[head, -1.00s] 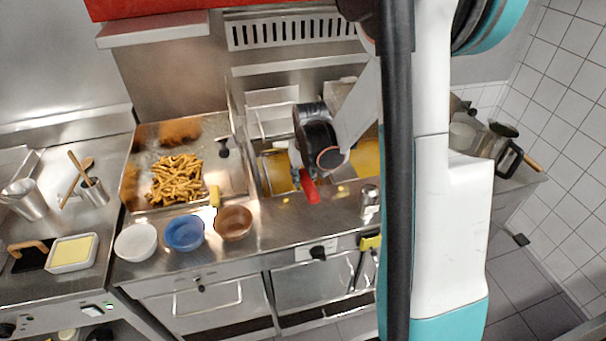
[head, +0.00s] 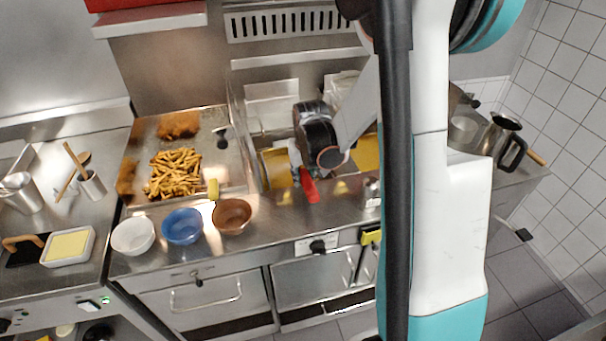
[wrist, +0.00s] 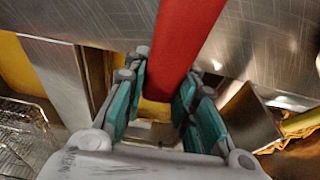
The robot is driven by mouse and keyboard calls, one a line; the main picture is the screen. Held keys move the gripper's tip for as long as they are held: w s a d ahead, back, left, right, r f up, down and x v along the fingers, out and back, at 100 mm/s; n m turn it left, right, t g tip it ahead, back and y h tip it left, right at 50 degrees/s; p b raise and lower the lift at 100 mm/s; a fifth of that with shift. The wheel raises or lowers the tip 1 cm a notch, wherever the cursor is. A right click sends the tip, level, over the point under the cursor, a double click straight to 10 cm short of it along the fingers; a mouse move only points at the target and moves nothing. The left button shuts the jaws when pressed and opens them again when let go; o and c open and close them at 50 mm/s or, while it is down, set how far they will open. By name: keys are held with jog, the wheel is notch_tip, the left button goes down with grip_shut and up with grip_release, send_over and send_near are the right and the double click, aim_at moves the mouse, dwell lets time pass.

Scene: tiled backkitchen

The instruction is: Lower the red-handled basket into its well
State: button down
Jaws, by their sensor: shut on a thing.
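The basket's red handle (head: 309,186) sticks out below my gripper at the front of the fryer. In the wrist view the red handle (wrist: 182,45) runs between the teal pads of my gripper (wrist: 163,100), which is shut on it. In the head view my gripper (head: 300,172) is partly hidden by my own wrist. The fryer (head: 262,183) has wells with yellow oil (head: 277,167) left and right of my wrist. The basket body is mostly hidden behind my arm; wire mesh (wrist: 20,130) shows at the left of the wrist view. I cannot tell how deep the basket sits.
A tray (head: 236,170) with fries (head: 174,174) lies left of the fryer. A white bowl (head: 133,236), a blue bowl (head: 182,226) and a brown bowl (head: 232,216) stand along the counter's front. A steel jug (head: 500,138) stands at the right.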

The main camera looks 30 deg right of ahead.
jog(key=shift+f, duration=0.2)
jog(key=c, duration=1.2)
grip_release()
jog(key=shift+r, duration=0.1)
jog(key=v, duration=1.1)
jog(key=shift+s+r, duration=0.2)
jog(key=shift+r, duration=0.2)
